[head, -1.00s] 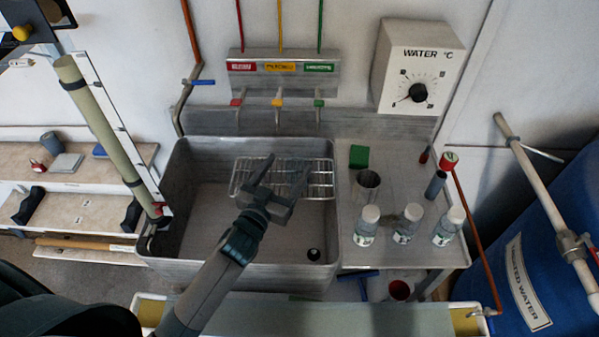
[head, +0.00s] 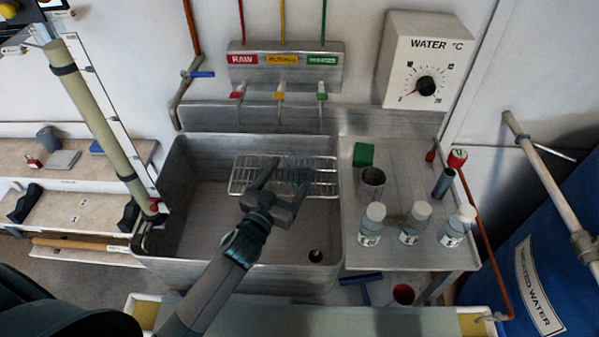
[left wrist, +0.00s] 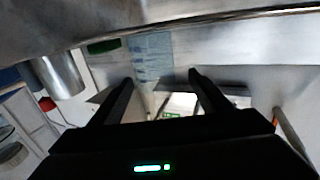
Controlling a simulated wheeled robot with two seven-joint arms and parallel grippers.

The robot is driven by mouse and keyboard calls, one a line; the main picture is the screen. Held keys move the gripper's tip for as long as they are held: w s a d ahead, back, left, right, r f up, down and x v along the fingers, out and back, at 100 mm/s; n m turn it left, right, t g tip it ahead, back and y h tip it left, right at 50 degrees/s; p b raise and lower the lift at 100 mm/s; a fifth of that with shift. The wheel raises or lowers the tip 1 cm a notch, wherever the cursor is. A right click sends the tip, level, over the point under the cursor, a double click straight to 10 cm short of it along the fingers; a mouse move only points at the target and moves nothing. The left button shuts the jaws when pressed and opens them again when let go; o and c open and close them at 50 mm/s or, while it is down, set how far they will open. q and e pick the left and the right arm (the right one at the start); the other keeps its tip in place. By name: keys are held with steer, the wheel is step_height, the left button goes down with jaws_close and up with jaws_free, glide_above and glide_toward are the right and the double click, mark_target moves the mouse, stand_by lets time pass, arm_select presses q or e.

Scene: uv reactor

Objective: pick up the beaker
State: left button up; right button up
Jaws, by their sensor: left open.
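The beaker (head: 297,163) is clear with faint bluish markings. It is on the wire rack (head: 240,177) over the sink, partly hidden behind my left gripper. In the left wrist view the see-through beaker (left wrist: 151,54) shows beyond and between my open fingers. My left gripper (head: 290,168) is open and empty, its fingers pointing toward the beaker. I cannot tell whether the fingertips touch it. My right gripper is not in view.
The metal sink (head: 200,225) surrounds the rack. Taps (head: 280,92) hang above the sink's back. A blue barrel (head: 540,240) is at far right.

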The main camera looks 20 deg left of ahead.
mark_target(304, 157)
arm_select(q)
steer(key=shift+w+d+r, duration=0.1)
steer(key=shift+w, duration=0.95)
steer(key=shift+p, duration=0.3)
steer(key=shift+w+d+p, duration=0.2)
steer(key=shift+w+p, duration=0.1)
steer(key=shift+w, duration=0.15)
steer(key=w, duration=0.1)
steer(key=w+p, duration=0.1)
steer(key=shift+w+d, duration=0.4)
steer(key=shift+w+f, duration=0.25)
steer(key=shift+w, duration=0.45)
steer(key=c, duration=1.2)
